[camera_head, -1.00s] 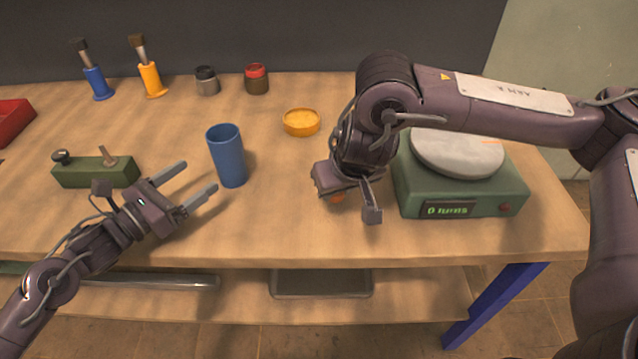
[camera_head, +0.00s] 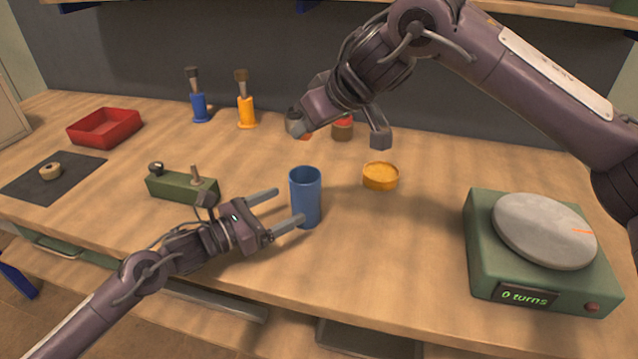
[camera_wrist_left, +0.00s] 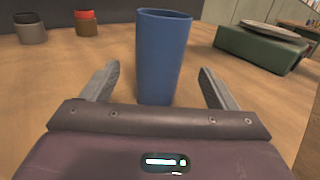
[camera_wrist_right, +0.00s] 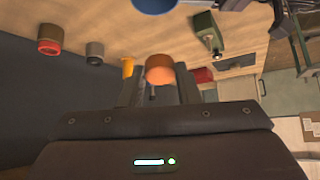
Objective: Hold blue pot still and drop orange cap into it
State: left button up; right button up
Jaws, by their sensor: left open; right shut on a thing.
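The blue pot (camera_head: 306,190) stands upright on the bench. My left gripper (camera_head: 289,206) is open, low beside the pot, with its fingers reaching toward the pot's sides. In the left wrist view the pot (camera_wrist_left: 163,55) stands between and just ahead of the open fingers, with no visible grip. My right gripper (camera_wrist_right: 160,82) is shut on the orange cap (camera_wrist_right: 160,68), held in the air at the fingertips. In the head view the right gripper is above and behind the pot, and only a bit of the cap (camera_head: 304,136) shows. The pot's edge (camera_wrist_right: 155,5) shows in the right wrist view.
A yellow dish (camera_head: 380,177) lies right of the pot. A green block with knobs (camera_head: 182,188) is left of it. A green turntable (camera_head: 535,270) stands at right. Jars (camera_head: 342,130) and brushes (camera_head: 246,110) stand behind. A red tray (camera_head: 105,127) is far left.

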aim_at(314, 191)
pick_arm(q)
jog(key=x, duration=0.8)
jog(key=shift+w+d, duration=0.3)
jog(key=shift+c, duration=0.3)
jog(key=c, duration=1)
jog(key=shift+c, duration=0.2)
pick_arm(e)
jog(key=f, duration=0.1)
jog(key=g+h, duration=0.1)
jog(key=f+g, duration=0.1)
jog(key=shift+w+a+f+h, duration=0.3)
jog(key=shift+w+a+h, duration=0.05)
jog(key=shift+w+h, duration=0.05)
jog(key=shift+f+g+h, duration=0.4)
jog(key=shift+f+g, duration=0.05)
jog(key=shift+g, duration=0.05)
jog(key=shift+d+f, duration=0.1)
jog(key=shift+f, duration=1.35)
